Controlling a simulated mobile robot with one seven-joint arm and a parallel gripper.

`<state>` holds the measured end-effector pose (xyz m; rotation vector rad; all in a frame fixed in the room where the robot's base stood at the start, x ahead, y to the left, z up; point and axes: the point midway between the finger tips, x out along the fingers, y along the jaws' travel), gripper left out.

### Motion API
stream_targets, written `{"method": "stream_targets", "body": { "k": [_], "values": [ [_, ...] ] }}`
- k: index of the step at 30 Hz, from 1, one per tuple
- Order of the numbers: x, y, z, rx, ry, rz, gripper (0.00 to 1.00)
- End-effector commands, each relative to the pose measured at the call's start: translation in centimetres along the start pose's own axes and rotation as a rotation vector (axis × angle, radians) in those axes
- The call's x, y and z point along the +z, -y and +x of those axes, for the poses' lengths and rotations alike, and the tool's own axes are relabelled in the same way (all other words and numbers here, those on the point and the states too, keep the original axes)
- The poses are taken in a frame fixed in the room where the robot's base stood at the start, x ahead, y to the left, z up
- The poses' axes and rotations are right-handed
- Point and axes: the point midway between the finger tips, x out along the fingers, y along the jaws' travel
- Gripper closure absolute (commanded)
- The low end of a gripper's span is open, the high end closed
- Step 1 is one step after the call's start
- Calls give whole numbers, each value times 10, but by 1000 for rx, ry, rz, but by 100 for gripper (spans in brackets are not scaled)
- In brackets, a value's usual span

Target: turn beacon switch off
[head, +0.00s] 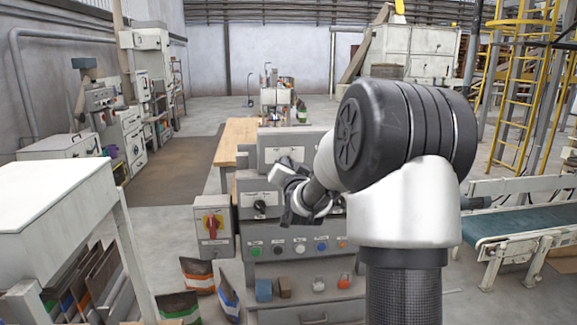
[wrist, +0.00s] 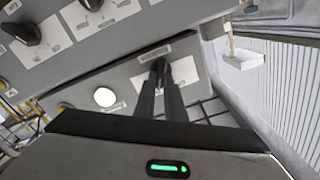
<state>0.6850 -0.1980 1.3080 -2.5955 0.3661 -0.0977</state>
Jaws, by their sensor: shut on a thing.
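In the wrist view, my gripper (wrist: 161,88) is shut on a small black switch knob (wrist: 159,66). The knob sits on a white label plate on the grey panel, and the fingers partly hide it. The plate's lettering is too small to read, so I cannot confirm that this is the beacon switch. In the head view, my gripper (head: 290,216) is at the front of the grey control console (head: 292,143). My wrist and fingers hide the knob there.
Another black knob (head: 260,207) is left of my gripper. Several coloured push buttons (head: 300,247) line the lower panel. A grey box with a red rotary switch (head: 212,224) stands left of the console. A conveyor (head: 525,222) is at the right.

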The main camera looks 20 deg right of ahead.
Motion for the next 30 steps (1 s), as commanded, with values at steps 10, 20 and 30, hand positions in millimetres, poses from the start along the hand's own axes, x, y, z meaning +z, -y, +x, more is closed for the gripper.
{"method": "stream_targets", "body": {
  "k": [10, 20, 30],
  "values": [
    [4, 0, 0, -2, -3, -89, 100],
    [7, 1, 0, -3, -4, -356, 100],
    [7, 5, 0, -3, -4, -676, 100]
  ]
}}
